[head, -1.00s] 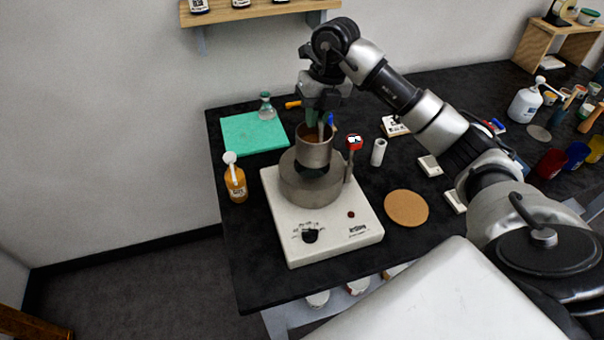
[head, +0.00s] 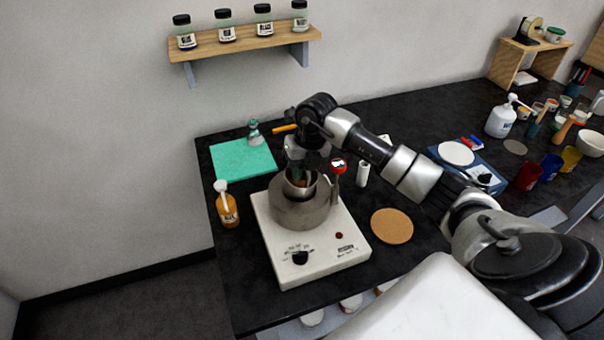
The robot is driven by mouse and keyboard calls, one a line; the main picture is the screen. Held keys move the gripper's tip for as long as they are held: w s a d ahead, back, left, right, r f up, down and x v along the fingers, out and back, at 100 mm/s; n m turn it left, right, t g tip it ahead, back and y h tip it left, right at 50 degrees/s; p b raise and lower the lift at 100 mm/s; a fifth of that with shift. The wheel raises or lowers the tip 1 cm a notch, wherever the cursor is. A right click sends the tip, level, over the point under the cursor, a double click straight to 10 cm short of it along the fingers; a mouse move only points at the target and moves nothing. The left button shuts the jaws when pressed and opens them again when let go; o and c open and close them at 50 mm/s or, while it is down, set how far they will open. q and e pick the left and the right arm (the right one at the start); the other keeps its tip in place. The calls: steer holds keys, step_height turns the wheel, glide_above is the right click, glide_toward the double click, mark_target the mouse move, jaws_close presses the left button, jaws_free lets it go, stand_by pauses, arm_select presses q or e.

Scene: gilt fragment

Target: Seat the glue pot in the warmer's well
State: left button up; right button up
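The glue pot (head: 301,189) is a small grey metal cup. It stands roughly upright in the well of the warmer (head: 276,236), a white box with a round grey metal collar and a dark front knob. The pot's lower part is hidden inside the collar and its rim shows above it. I cannot tell whether it touches the well's bottom. My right gripper (head: 301,174) reaches down over the pot with its fingers at the rim, seemingly shut on it; the fingertips are partly hidden. My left gripper is not in view.
A red-topped gauge (head: 338,166) stands right beside the collar. An amber bottle (head: 228,209) is left of the warmer, a green mat (head: 243,160) behind it. A cork disc (head: 392,226) and a white cylinder (head: 362,174) are to the right. The wall shelf (head: 245,43) holds jars.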

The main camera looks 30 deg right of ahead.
steer(key=o, duration=0.4)
steer(key=shift+s+a+f, duration=0.1)
steer(key=shift+s+f, duration=0.1)
steer(key=shift+f, duration=0.35)
steer(key=shift+s+a+f, duration=0.1)
steer(key=shift+s+f, duration=0.05)
steer(key=shift+f, duration=0.4)
steer(key=shift+d, duration=0.1)
steer(key=shift+w+r+b, duration=0.1)
steer(key=shift+r+b, duration=0.2)
steer(key=shift+r, duration=0.05)
steer(key=shift+g, duration=0.3)
steer(key=r, duration=0.1)
steer(key=w+d+r+b, duration=0.1)
steer(key=r, duration=0.1)
steer(key=w+d+r+b, duration=0.1)
steer(key=r, duration=0.1)
steer(key=shift+r, duration=0.25)
steer(key=r, duration=0.3)
steer(key=s+r+b, duration=0.1)
steer(key=r, duration=0.1)
steer(key=shift+d+r, duration=0.2)
steer(key=shift+d, duration=0.2)
